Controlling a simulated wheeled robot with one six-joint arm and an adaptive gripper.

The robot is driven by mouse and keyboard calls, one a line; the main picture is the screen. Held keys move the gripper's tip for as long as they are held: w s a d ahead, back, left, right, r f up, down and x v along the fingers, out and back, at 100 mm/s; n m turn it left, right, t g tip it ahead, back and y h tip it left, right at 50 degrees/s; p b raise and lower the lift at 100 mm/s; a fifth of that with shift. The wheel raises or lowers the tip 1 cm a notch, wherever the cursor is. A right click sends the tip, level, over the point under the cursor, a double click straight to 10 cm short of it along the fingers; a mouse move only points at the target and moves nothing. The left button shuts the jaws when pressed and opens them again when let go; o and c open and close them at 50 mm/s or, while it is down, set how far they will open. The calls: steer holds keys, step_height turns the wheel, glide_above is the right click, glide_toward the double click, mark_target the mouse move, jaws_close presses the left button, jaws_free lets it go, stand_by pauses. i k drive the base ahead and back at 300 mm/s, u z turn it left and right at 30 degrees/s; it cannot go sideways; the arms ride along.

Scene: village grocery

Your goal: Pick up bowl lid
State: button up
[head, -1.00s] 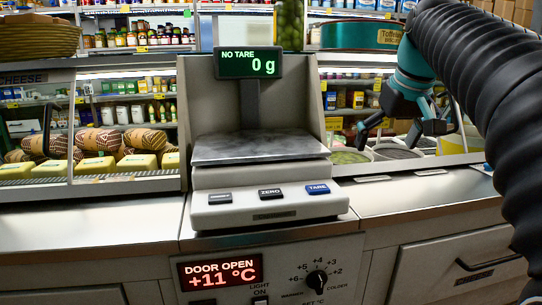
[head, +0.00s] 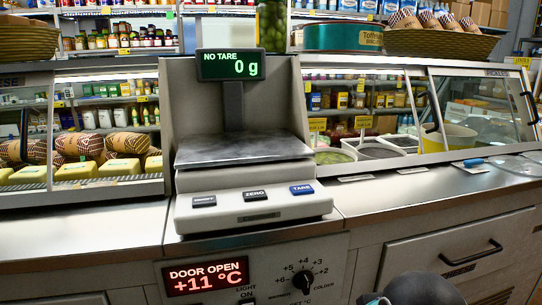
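A clear, round, flat thing that looks like the bowl lid (head: 515,165) lies on the steel counter at the right edge of the head view. It is transparent and partly cut off, so I cannot be sure of it. A small blue piece (head: 474,162) lies just left of it. Bowls of food stand behind the glass, among them a yellow tub (head: 458,140). Only a dark rounded part of my arm and a bit of teal show at the bottom edge. My gripper's fingers are out of view.
A scale (head: 247,165) reading 0 g stands mid-counter. The glass case (head: 480,100) runs behind the counter. A drawer handle (head: 470,252) sticks out at the lower right. The steel counter (head: 410,180) right of the scale is mostly clear apart from small flat tags.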

mark_target(517, 165)
steer(key=k, duration=0.55)
steer(key=z, duration=0.6)
steer(key=i, duration=0.65)
steer(key=z, duration=0.75)
steer(key=i, duration=0.7)
steer(key=z, duration=0.1)
